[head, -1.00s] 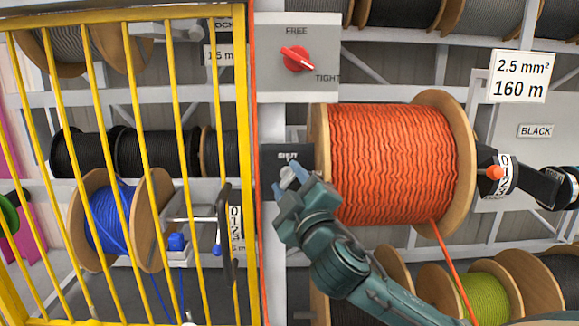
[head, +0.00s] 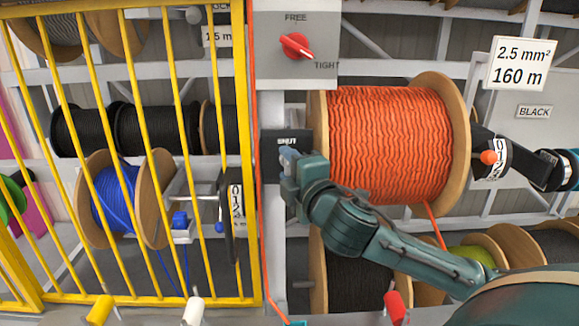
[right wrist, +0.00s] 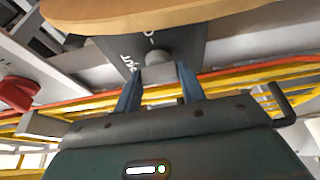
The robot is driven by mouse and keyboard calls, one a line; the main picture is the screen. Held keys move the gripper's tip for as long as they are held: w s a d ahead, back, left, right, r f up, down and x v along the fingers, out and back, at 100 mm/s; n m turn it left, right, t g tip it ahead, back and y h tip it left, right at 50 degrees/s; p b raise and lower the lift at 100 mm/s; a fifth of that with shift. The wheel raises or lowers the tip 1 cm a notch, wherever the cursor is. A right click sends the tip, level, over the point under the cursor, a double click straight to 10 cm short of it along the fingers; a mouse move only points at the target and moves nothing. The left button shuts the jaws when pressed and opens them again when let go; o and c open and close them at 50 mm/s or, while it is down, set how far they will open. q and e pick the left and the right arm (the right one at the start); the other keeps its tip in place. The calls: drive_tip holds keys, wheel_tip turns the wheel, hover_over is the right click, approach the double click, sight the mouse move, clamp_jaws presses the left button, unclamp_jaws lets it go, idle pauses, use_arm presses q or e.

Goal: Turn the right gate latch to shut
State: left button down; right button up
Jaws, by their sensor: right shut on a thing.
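The right gate latch is a black plate (head: 291,136) marked SHUT on the grey post beside the yellow gate (head: 243,200). My right gripper (head: 287,157) is in front of the plate and covers the latch handle in the head view. In the right wrist view, my right gripper (right wrist: 158,82) is shut on the light grey latch handle (right wrist: 157,73), with one blue finger on each side. The dark plate (right wrist: 180,42) with its white lettering shows behind it. The handle's exact angle against the SHUT mark is hard to tell. My left gripper is not in view.
A large orange cable reel (head: 390,145) stands close to the right of the latch, above my forearm. A red FREE/TIGHT knob (head: 296,45) sits above on a grey panel. An orange cable (head: 262,240) runs down along the gate's edge. A blue reel (head: 112,205) is behind the bars.

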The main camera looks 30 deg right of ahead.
idle(0.4)
drive_tip(key=o, duration=1)
drive_tip(key=shift+c, duration=0.2)
